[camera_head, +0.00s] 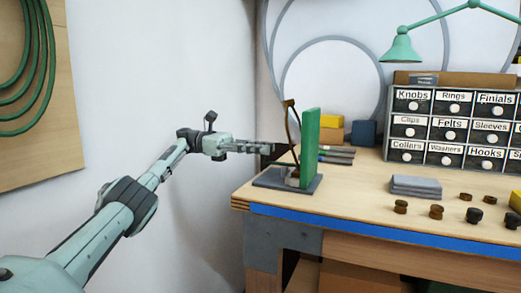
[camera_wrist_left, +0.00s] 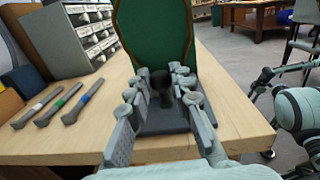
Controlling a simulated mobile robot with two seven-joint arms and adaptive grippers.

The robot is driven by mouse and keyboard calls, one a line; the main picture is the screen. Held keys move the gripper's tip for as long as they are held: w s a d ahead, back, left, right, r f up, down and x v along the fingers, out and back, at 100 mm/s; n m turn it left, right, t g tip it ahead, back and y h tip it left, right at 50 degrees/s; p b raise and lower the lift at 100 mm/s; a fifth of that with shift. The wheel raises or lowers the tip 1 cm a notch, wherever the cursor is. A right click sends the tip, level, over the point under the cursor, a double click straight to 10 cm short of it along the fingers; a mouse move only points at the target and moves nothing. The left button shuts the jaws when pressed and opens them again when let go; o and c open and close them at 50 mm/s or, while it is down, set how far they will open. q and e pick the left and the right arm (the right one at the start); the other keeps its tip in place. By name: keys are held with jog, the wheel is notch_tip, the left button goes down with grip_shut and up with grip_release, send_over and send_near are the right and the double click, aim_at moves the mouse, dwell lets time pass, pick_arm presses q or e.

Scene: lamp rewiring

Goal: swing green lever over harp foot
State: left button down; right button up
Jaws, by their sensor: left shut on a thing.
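A tall green board-like piece (camera_head: 309,145) stands upright on a dark base plate (camera_head: 312,188) at the bench's left end. A thin brown curved piece (camera_head: 291,122) rises beside its left face. My left gripper (camera_head: 268,149) reaches in from the left, level, just left of the green piece. In the left wrist view its fingers (camera_wrist_left: 165,98) are closed about a dark upright post (camera_wrist_left: 160,86), in front of the green piece (camera_wrist_left: 155,35) with its brown rim. The harp foot and a separate lever cannot be told apart. My right arm (camera_wrist_left: 300,110) shows at the right edge there.
Slim tools (camera_head: 337,154) lie behind the green piece. A labelled drawer cabinet (camera_head: 455,130) stands at the back right. Grey slabs (camera_head: 415,187) and several small brown and black knobs (camera_head: 436,212) lie on the bench (camera_head: 350,200). A green lamp (camera_head: 401,48) hangs above.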

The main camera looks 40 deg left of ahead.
dwell(0.6)
pick_arm(q)
jog(key=c, duration=1.6)
grip_release()
notch_tip(320, 180, up, 10)
